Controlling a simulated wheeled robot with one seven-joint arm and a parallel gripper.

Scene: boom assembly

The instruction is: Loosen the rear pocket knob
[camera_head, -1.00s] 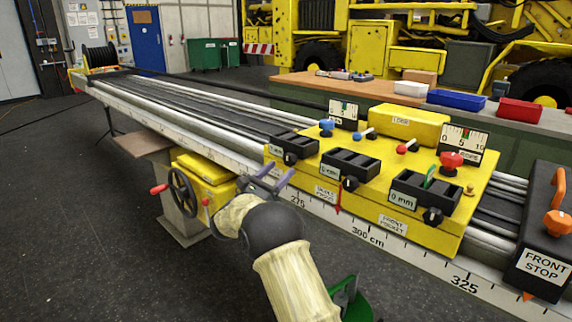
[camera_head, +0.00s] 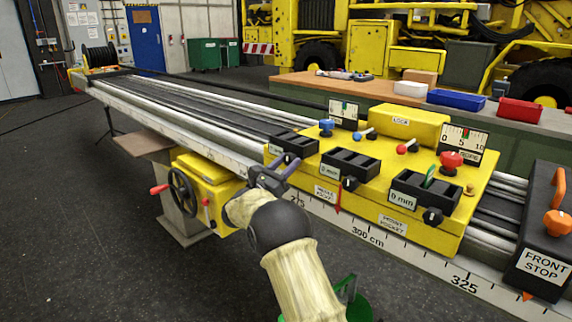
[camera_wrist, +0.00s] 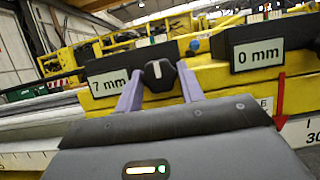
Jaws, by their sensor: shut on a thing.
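The rear pocket knob (camera_wrist: 160,75) is black with a white mark and sits on the front of the leftmost black pocket box (camera_head: 293,144), beside a label reading 7 mm (camera_wrist: 108,82). My gripper (camera_head: 280,168) reaches it from the front, and its purple fingers show in the wrist view (camera_wrist: 159,88) on either side of the knob. It is shut on the knob. In the head view my gripper and the knob overlap, so the contact is hidden there.
The middle pocket box (camera_head: 350,165) with its own knob (camera_head: 349,184) is just right, reading 0 mm; the front pocket box (camera_head: 426,190) is further right. A red pointer (camera_head: 338,196) hangs below the middle one. A handwheel (camera_head: 183,192) stands left of my arm.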

